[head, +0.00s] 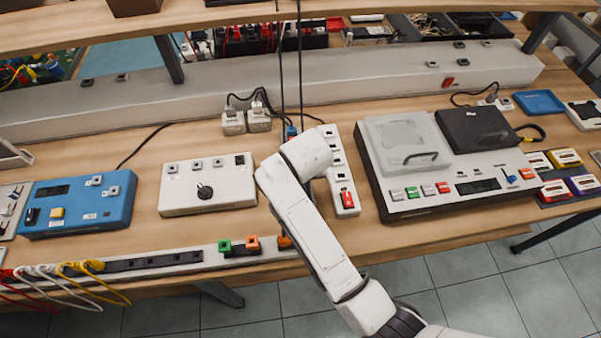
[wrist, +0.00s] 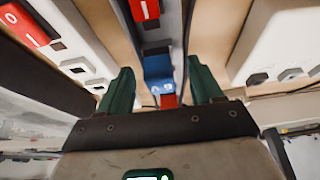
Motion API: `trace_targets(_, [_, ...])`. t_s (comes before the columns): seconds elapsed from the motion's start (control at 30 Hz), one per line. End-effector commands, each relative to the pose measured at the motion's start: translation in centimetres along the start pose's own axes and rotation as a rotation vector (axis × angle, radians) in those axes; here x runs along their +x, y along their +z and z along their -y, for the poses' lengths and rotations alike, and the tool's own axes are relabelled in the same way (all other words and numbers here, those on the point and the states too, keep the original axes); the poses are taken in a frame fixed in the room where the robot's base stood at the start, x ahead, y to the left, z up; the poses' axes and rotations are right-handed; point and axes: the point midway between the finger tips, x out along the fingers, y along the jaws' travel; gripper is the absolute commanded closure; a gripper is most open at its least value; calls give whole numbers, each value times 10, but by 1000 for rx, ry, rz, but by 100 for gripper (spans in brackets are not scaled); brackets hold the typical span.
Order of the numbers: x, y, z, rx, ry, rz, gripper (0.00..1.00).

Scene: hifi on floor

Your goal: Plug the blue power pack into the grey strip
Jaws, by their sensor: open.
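In the wrist view a blue power pack (wrist: 157,67) with a red part below it lies between the two green fingers of my gripper (wrist: 160,66). The fingers are apart, with a gap visible on each side of the pack. The pack lies in line with the grey strip (wrist: 172,22), which has a red switch and dark sockets. I cannot tell whether it is seated in a socket. In the head view a small blue piece (head: 291,132) shows beside my wrist. My arm hides the fingers and most of the grey strip there.
A white strip with a red switch (head: 347,199) lies just right of my arm. A white box with a knob (head: 205,191) is to the left, and a large console (head: 440,190) to the right. Black cables (head: 281,80) hang down behind my wrist. Coloured plugs (head: 252,242) line the front edge.

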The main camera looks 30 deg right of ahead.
Motion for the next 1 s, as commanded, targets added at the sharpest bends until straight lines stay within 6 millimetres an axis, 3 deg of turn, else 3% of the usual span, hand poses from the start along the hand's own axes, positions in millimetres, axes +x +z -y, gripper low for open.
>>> trace_targets(0.27, [-13, -1, 0, 0, -1, -3, 35])
trace_targets(0.7, [-91, -1, 0, 1, -2, -4, 35])
trace_targets(1.0, [-112, -1, 0, 0, 0, 0, 35])
